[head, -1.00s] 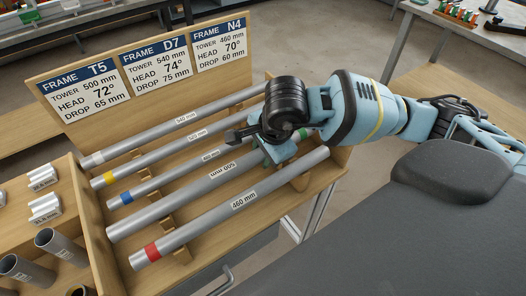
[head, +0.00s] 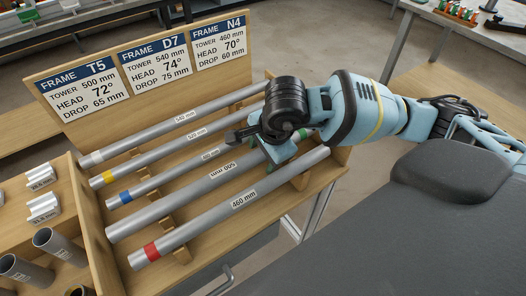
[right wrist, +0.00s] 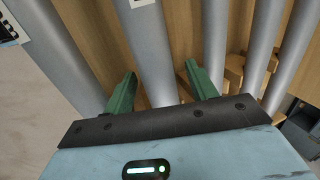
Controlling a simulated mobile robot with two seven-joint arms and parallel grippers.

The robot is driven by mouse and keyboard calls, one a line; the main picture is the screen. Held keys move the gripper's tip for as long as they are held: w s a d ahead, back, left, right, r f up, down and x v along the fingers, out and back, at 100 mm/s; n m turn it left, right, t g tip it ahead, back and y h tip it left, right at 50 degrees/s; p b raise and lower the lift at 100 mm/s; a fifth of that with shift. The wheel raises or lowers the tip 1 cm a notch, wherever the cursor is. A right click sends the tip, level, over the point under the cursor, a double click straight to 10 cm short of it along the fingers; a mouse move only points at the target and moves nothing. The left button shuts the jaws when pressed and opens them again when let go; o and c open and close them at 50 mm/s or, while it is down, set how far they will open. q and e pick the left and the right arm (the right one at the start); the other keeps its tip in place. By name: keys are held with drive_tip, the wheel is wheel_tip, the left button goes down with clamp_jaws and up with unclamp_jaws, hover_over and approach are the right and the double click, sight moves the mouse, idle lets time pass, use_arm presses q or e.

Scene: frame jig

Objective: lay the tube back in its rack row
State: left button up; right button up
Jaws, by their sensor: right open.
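The grey tube labelled 500 mm (head: 160,205) lies in a rack row between the blue-banded tube (head: 150,184) and the red-banded 460 mm tube (head: 200,222). Its label reads upside down. A green band shows near its far right end, while the neighbours' bands are at their left ends. My right gripper (head: 271,160) is over the right part of this tube. In the right wrist view its green fingers (right wrist: 160,72) are open, one on each side of a grey tube (right wrist: 146,45), with gaps showing. My left gripper is not in view.
The wooden rack (head: 95,240) also holds a yellow-banded tube (head: 145,160) and a white-banded tube (head: 140,137). A sign board (head: 145,65) stands behind. Short dark tubes (head: 58,246) and light blocks (head: 42,208) are at the left.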

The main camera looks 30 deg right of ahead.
drive_tip(key=v, duration=0.7)
drive_tip(key=shift+r, duration=0.4)
drive_tip(key=shift+s+d, duration=0.1)
drive_tip(key=shift+s, duration=0.05)
